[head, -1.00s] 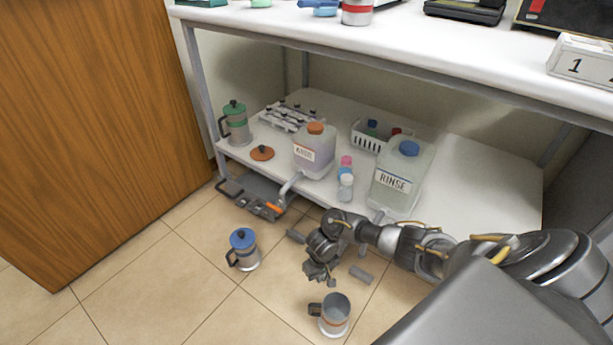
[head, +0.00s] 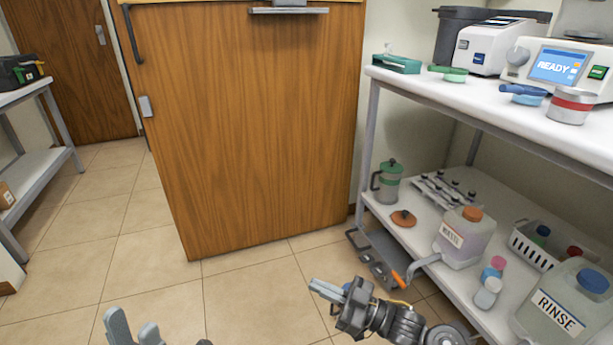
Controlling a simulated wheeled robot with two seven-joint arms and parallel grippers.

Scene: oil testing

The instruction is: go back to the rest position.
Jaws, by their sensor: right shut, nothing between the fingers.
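My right gripper (head: 322,290) is at the bottom middle of the head view, held over the floor in front of the wooden cabinet. Its fingers are together, point left, and hold nothing. My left gripper (head: 134,333) enters at the bottom edge on the left. Its two grey fingers point up with a gap between them and nothing in it. The rest of the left gripper is cut off by the frame edge.
A wooden cabinet (head: 245,130) stands ahead. At right is a white bench (head: 480,105) whose lower shelf holds waste (head: 465,240) and rinse (head: 560,310) containers. A grey tray (head: 375,258) lies by the shelf. Open tiled floor (head: 110,235) lies left.

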